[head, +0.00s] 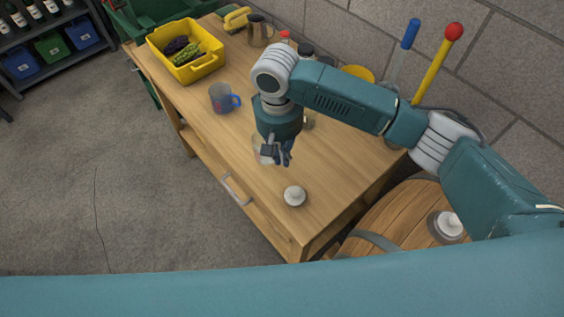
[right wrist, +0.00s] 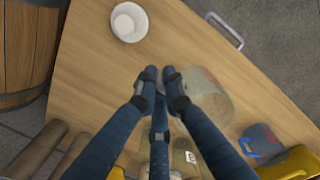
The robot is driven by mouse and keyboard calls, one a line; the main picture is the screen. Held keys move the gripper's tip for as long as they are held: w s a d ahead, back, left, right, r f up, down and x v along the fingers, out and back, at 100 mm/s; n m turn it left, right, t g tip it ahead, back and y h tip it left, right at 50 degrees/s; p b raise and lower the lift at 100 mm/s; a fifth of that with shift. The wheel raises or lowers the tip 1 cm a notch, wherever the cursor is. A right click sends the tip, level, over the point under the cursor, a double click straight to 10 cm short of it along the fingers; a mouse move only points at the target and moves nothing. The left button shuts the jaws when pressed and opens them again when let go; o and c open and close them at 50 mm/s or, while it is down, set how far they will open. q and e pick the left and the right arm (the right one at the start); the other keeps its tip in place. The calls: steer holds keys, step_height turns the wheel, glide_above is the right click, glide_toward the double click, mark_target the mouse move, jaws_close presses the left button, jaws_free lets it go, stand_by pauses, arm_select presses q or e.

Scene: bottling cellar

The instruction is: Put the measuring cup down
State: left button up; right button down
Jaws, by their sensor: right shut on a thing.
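The clear measuring cup (head: 258,153) is at my right gripper (head: 276,154) over the front part of the wooden table (head: 330,185). The gripper partly hides it in the head view. In the right wrist view the see-through cup (right wrist: 212,98) lies just right of the fingertips, with reddish marks on its wall. My right gripper (right wrist: 160,78) is shut on the cup at its near side; the exact grip point is hard to make out. I cannot tell whether the cup's base touches the tabletop. My left gripper is not in view.
A small white round pot (head: 294,196) stands near the table's front corner. A grey mug with a blue handle (head: 222,98) and a yellow bin of grapes (head: 206,69) stand farther back. Bottles and jars are partly behind my arm. A barrel (head: 405,225) is at the right.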

steer(key=shift+s+f, duration=0.1)
steer(key=shift+f, duration=0.7)
step_height(320, 180, down, 2)
steer(key=shift+f+p, duration=0.25)
steer(key=shift+p, duration=0.05)
steer(key=shift+f, duration=0.25)
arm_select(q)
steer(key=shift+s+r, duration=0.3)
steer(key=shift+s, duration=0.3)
arm_select(e)
steer(key=shift+f, duration=0.1)
steer(key=c, duration=1.9)
jaws_free()
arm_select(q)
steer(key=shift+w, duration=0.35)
arm_select(e)
steer(key=shift+o, duration=0.2)
